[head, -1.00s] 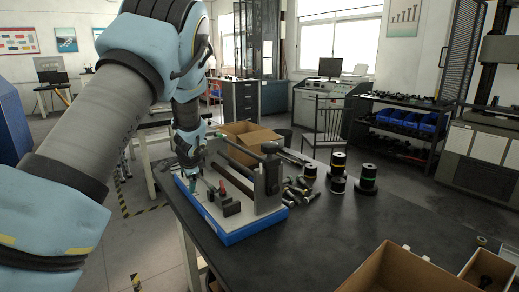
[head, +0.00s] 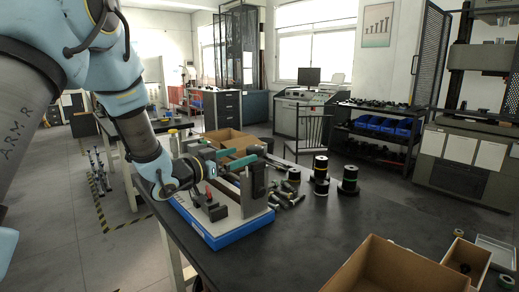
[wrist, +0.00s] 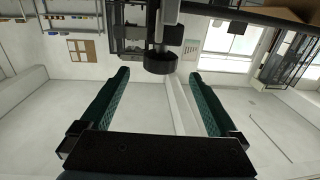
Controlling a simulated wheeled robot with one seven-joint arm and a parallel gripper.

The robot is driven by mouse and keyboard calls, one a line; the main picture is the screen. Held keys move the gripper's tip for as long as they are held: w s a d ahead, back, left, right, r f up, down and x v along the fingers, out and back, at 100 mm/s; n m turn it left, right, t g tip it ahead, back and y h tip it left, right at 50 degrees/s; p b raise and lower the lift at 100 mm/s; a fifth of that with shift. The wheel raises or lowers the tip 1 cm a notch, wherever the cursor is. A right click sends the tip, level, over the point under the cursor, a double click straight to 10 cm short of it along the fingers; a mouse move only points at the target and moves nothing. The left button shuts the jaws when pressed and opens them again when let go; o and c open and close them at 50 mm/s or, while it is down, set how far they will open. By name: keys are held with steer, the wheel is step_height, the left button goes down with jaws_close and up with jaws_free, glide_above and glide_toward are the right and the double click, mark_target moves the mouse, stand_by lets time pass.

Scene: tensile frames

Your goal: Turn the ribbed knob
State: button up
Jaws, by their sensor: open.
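The test fixture has a blue base (head: 240,232) and grey upright plates, and stands on the dark bench. A dark round knob (head: 256,150) sits at the top of its upright post. In the wrist view a black round knob (wrist: 160,64) lies ahead, between the lines of the two fingers; its ribs are too small to make out. My gripper (head: 243,157) is open, with green fingers pointing right toward the knob. In the wrist view my gripper (wrist: 159,76) is empty, its fingertips on either side of the knob's lower edge. I cannot tell whether they touch it.
A red-tipped part (head: 209,195) stands on the fixture below my gripper. Several dark spools (head: 320,175) and loose metal pieces lie to the right.

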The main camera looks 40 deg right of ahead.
mark_target(262, 149)
steer(key=d+p, duration=0.3)
steer(key=d, duration=0.7)
steer(key=shift+w, duration=0.15)
steer(key=shift+c, duration=0.4)
steer(key=shift+a, duration=0.1)
steer(key=c, duration=1.3)
steer(key=shift+f+t+b, duration=0.15)
steer(key=shift+t+b, duration=0.15)
steer(key=shift+b, duration=0.05)
